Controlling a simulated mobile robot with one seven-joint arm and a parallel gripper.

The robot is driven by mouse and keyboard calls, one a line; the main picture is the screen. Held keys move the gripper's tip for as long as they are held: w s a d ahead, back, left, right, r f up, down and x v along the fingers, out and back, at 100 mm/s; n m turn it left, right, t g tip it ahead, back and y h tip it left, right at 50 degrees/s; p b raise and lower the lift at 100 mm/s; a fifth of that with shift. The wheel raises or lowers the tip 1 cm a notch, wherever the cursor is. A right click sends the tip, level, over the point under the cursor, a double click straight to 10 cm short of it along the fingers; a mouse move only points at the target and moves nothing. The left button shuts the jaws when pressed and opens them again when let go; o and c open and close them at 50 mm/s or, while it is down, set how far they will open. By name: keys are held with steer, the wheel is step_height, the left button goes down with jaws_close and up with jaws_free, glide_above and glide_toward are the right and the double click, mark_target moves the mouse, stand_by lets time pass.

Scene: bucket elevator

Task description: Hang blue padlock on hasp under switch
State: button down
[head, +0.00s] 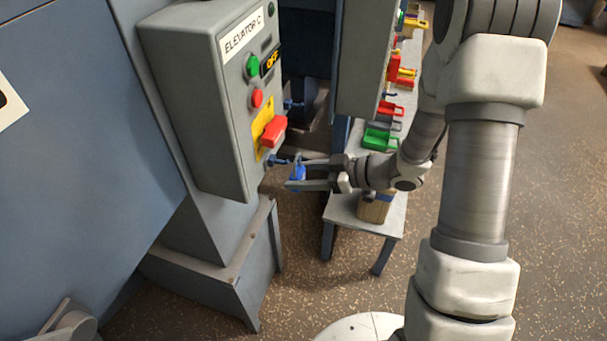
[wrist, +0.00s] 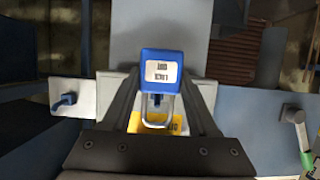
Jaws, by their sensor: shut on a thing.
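The blue padlock (head: 298,173) is between the fingers of my gripper (head: 304,175), which is shut on it. In the wrist view the padlock (wrist: 161,67) has a white label, and its silver shackle points toward the bottom of the picture. The hasp (head: 277,161) is a small blue part under the red switch (head: 272,132) on the grey ELEVATOR C box (head: 190,100). The padlock is close to the right of the hasp in the head view. A small blue part also shows within the shackle in the wrist view; I cannot tell whether the shackle is around it.
A narrow bench (head: 365,215) behind my gripper holds a green padlock-like item (head: 381,138) and several red and yellow ones. A grey panel (head: 365,60) stands above it. Another blue fitting (wrist: 66,102) is at the left in the wrist view. Floor is open at the lower middle.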

steer(key=shift+a, duration=0.15)
stand_by(0.5)
steer(key=shift+w+a, duration=0.35)
steer(key=shift+a, duration=0.5)
steer(key=shift+w+a, duration=0.3)
steer(key=shift+a, duration=0.5)
steer(key=shift+f+b, duration=0.3)
steer(key=shift+f, duration=0.5)
steer(key=shift+c, duration=0.4)
jaws_free()
steer(key=shift+d, duration=0.1)
steer(key=s+d+p, duration=0.1)
steer(key=s+d, duration=0.2)
steer(key=d, duration=0.6)
steer(key=shift+s+d+f+p, duration=0.2)
steer(key=shift+f+p, duration=0.1)
steer(key=shift+p, duration=0.1)
stand_by(0.5)
stand_by(0.4)
